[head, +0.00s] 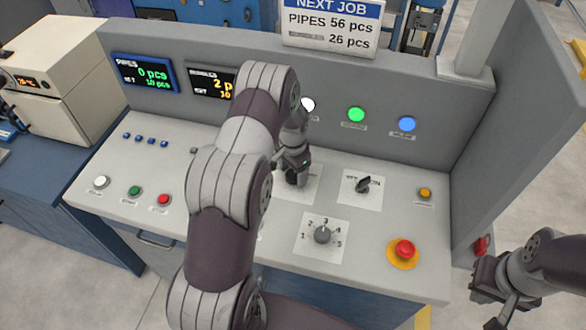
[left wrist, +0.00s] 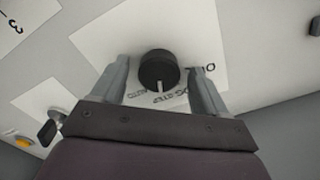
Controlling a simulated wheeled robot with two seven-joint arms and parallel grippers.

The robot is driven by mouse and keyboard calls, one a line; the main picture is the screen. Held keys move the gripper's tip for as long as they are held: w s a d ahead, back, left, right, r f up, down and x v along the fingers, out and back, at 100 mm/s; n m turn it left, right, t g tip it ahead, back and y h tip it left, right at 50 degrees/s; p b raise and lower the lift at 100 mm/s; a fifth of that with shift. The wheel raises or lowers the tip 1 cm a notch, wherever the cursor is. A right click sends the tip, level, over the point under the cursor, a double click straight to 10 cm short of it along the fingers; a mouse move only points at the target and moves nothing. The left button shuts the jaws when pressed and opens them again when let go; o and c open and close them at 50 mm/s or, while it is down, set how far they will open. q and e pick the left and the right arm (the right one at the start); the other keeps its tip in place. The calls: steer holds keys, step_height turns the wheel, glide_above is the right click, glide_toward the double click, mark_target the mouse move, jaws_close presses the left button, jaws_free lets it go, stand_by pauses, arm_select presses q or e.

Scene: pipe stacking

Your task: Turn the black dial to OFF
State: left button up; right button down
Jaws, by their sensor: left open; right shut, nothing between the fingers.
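The black dial (left wrist: 158,72) sits on a white label plate on the console's sloped top, with a white pointer mark facing the bottom of the left wrist view. Printed words beside it are partly hidden and hard to read. In the head view the dial (head: 292,179) shows just under my left gripper (head: 294,165). My left gripper (left wrist: 160,75) is open, with one finger on each side of the dial and small gaps visible. My right gripper (head: 486,284) is shut and empty, off the console's right side.
A black lever switch (head: 363,185) is right of the dial, and a grey numbered knob (head: 323,235) is in front. A red emergency button (head: 404,249) is at the front right. My left arm hides part of the panel. A back wall with lamps and displays rises behind.

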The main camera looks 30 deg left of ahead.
arm_select(q)
steer(key=shift+s, duration=0.1)
steer(key=c, duration=1.1)
steer(key=shift+o, duration=0.2)
steer(key=n+b, duration=0.1)
steer(key=n, duration=0.1)
steer(key=shift+n, duration=0.4)
steer(key=n+b, duration=0.1)
steer(key=n, duration=0.3)
steer(key=shift+b, duration=0.3)
steer(key=n, duration=0.5)
steer(key=shift+b, duration=0.4)
steer(key=shift+r+n+b, duration=0.1)
steer(key=shift+n+b, duration=0.2)
steer(key=shift+n, duration=1.9)
